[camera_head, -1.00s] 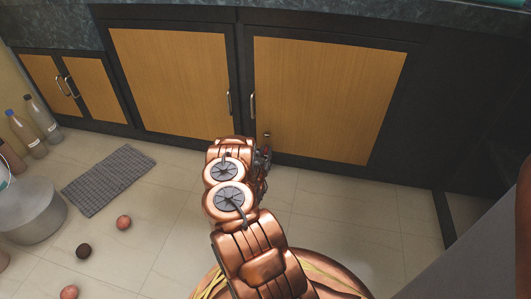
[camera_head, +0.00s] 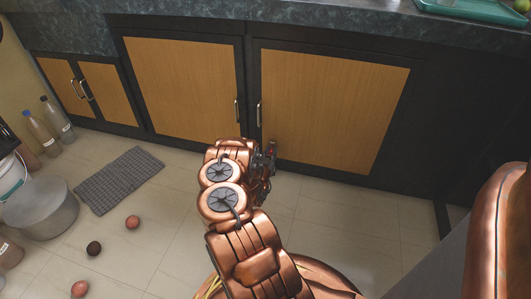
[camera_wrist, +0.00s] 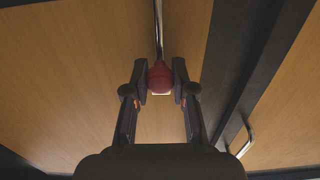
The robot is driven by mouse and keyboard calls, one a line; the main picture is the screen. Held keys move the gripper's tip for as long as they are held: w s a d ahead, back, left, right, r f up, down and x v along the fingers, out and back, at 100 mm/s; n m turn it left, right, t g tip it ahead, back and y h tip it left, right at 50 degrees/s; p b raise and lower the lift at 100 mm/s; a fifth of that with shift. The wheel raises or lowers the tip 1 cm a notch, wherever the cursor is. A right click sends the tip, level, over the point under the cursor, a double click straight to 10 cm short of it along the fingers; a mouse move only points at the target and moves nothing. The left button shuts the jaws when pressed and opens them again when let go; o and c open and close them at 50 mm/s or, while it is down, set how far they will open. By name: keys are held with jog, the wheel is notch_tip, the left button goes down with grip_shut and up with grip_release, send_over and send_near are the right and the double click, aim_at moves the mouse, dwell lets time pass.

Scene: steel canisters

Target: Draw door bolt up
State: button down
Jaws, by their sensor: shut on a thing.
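The door bolt shows in the wrist view as a thin metal rod (camera_wrist: 157,28) with a round red knob (camera_wrist: 160,77) at its end. It lies against the wooden panel of a cabinet door (camera_head: 330,112). In the wrist view my gripper (camera_wrist: 160,84) has one finger on each side of the knob and is shut on it. In the head view my gripper (camera_head: 267,163) is low at the left part of the right-hand large door, below its handle (camera_head: 259,114). The knob is hidden there.
Another large door (camera_head: 185,90) with its own handle (camera_head: 236,110) adjoins on the left. A bucket (camera_head: 42,207), bottles (camera_head: 58,118), a grey mat (camera_head: 119,179) and several small balls (camera_head: 132,222) are on the floor at left. A dark counter (camera_head: 310,20) overhangs the cabinets.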

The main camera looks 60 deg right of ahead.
jog(key=shift+w+d+r, duration=0.1)
jog(key=shift+r, duration=0.2)
jog(key=c, duration=1)
grip_release()
jog(key=shift+o, duration=0.2)
jog(key=shift+f, duration=0.1)
jog(key=v, duration=1.2)
